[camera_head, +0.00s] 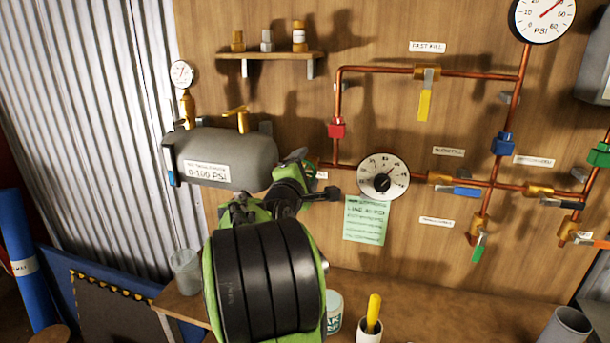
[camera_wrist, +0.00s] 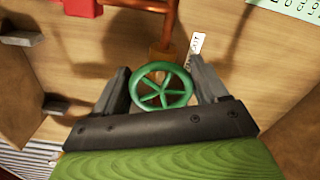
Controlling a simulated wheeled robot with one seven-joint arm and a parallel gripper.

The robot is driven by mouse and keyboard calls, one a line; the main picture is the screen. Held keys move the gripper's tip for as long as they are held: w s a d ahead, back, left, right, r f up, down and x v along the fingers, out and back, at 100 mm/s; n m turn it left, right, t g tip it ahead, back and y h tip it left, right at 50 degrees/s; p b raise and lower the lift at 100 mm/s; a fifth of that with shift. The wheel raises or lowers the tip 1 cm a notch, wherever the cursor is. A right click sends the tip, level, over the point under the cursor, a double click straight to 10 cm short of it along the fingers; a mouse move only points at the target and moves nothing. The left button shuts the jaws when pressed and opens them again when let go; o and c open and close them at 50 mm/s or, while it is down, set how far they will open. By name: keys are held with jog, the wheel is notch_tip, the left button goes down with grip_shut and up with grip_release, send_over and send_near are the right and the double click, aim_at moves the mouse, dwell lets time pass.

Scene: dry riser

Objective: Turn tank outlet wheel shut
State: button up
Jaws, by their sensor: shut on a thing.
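The tank outlet wheel (camera_wrist: 162,88) is a small green spoked handwheel on a brass fitting, in the middle of the wrist view. In the head view only a sliver of its green rim (camera_head: 310,169) shows behind my gripper (camera_head: 317,176). In the wrist view my gripper (camera_wrist: 160,80) has one dark finger on each side of the wheel and is shut on its rim. The grey tank (camera_head: 235,147) with a 0-100 PSI label is just left of the wheel. A small white tag (camera_wrist: 197,43) stands beside the fitting.
A green note (camera_head: 366,219) hangs below the dial. A bench (camera_head: 430,325) below holds a glass jar (camera_head: 186,270) and a yellow-handled tool (camera_head: 373,310).

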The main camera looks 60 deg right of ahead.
jog(key=m+b, duration=0.1)
jog(key=m, duration=0.1)
jog(key=m+b, duration=0.1)
jog(key=shift+f+m+b, duration=0.3)
jog(key=shift+m, duration=0.1)
jog(key=m+b, duration=0.2)
jog(key=m, duration=0.1)
jog(key=shift+f+m+b, duration=0.1)
jog(key=shift+m+b, duration=0.2)
jog(key=shift+b, duration=0.05)
jog(key=m+b, duration=0.2)
jog(key=m, duration=0.1)
jog(key=shift+f+m, duration=0.1)
jog(key=shift+m, duration=0.2)
jog(key=shift+m+b, duration=1.25)
jog(key=shift+m, duration=0.35)
jog(key=shift+w+m, duration=0.1)
jog(key=shift+m, duration=0.2)
jog(key=o, duration=1)
jog(key=shift+c, duration=0.2)
